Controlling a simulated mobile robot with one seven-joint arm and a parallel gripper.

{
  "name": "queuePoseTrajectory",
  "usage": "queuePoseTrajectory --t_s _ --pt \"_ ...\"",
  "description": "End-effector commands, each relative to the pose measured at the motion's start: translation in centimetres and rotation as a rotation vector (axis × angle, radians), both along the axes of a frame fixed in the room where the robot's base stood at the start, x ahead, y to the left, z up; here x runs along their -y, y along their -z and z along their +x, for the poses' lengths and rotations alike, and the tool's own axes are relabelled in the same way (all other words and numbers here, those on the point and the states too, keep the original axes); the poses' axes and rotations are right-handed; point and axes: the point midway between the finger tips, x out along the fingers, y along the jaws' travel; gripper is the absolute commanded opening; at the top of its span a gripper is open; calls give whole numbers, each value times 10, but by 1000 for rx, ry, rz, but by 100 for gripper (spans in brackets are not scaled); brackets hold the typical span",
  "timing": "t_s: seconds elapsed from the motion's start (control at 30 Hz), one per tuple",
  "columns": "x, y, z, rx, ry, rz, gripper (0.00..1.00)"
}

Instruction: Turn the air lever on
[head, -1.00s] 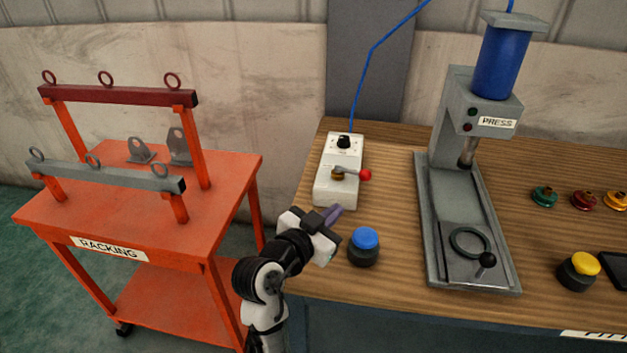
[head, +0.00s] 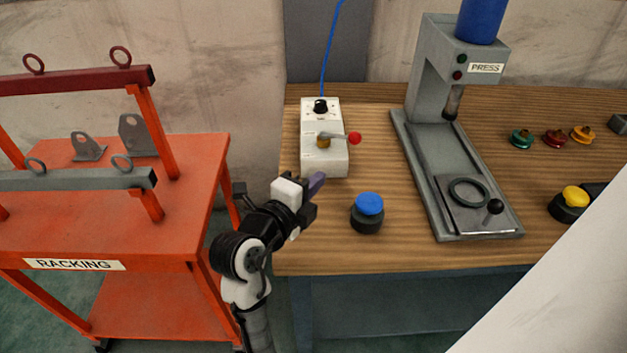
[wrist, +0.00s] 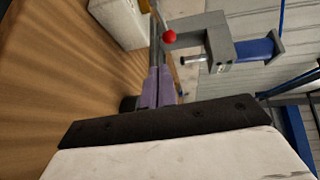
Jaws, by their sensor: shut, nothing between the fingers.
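The air lever (head: 336,136) is a grey handle with a red ball end on a brass pivot. It sits on a white box (head: 323,163) with a black knob, at the left of the wooden bench. The lever points to the right in the head view. My gripper (head: 317,182) is in front of the box, below the lever in the picture and apart from it. Its purple fingers are shut and empty. In the wrist view the fingers (wrist: 158,88) point toward the red ball (wrist: 169,37), with the white box (wrist: 118,20) at upper left.
A blue button (head: 368,206) stands on the bench right of my gripper. The grey press (head: 455,150) stands further right, with a yellow button (head: 575,197) and several coloured parts beyond. An orange racking cart (head: 180,190) is at left. A blue hose rises behind the box.

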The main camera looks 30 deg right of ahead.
Motion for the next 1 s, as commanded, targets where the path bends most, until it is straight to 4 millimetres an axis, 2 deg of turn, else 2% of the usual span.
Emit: queuePoseTrajectory --t_s 0.03,0.1,0.4,0.5,0.7,1.0 --pt "7 6 2 5 3 -2 0" --pt "21 -1 8 -5 4 -1 0" --pt "79 8 34 -5 2 0 0" --pt "92 2 41 -2 2 -1 0" --pt "108 2 48 -2 0 -1 0" --pt "110 3 50 -1 -2 -2 0"
